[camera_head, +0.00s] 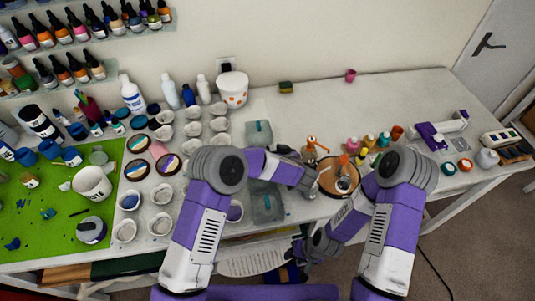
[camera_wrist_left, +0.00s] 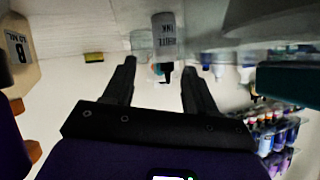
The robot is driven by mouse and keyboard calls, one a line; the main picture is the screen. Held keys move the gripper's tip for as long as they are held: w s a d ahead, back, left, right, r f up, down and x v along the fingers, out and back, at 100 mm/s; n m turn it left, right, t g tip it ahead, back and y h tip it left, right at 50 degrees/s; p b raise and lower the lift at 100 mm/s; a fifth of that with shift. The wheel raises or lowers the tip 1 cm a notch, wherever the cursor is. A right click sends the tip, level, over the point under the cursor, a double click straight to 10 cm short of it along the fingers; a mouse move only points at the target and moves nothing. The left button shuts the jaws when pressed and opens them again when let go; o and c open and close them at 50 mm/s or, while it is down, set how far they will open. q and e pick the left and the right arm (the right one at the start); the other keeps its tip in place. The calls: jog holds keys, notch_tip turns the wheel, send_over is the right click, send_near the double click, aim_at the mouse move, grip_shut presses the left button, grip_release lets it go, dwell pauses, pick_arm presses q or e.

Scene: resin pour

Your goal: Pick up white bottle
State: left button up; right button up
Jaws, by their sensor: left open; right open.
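A bottle labelled white ink (camera_wrist_left: 164,38), pale with a black cap, shows in the left wrist view. That view appears upside down, with the cap pointing down in the picture. My left gripper (camera_wrist_left: 158,88) is open, with the bottle beyond the gap between its two black fingers and apart from them. In the head view my left gripper (camera_head: 288,153) is over the middle of the table, partly hidden by its arm; I cannot surely pick out this bottle there. My right gripper (camera_head: 299,250) is low near the table's front edge, partly hidden, with nothing visibly held.
A wooden turntable (camera_head: 338,177) and several small bottles are right of my left gripper. A green mat (camera_head: 55,215) lies far left. The back right table is mostly clear.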

pick_arm(q)
jog(key=x, duration=0.4)
jog(key=shift+w+a+f, duration=0.15)
jog(key=shift+a+f, duration=0.1)
jog(key=shift+a, duration=0.1)
jog(key=c, duration=1.1)
jog(key=shift+o, duration=0.2)
notch_tip(320, 180, up, 10)
jog(key=p, duration=0.1)
jog(key=shift+r, duration=0.1)
notch_tip(320, 180, up, 5)
jog(key=p, duration=0.6)
send_over(269, 149)
jog(key=w, duration=0.2)
jog(key=shift+a, duration=0.4)
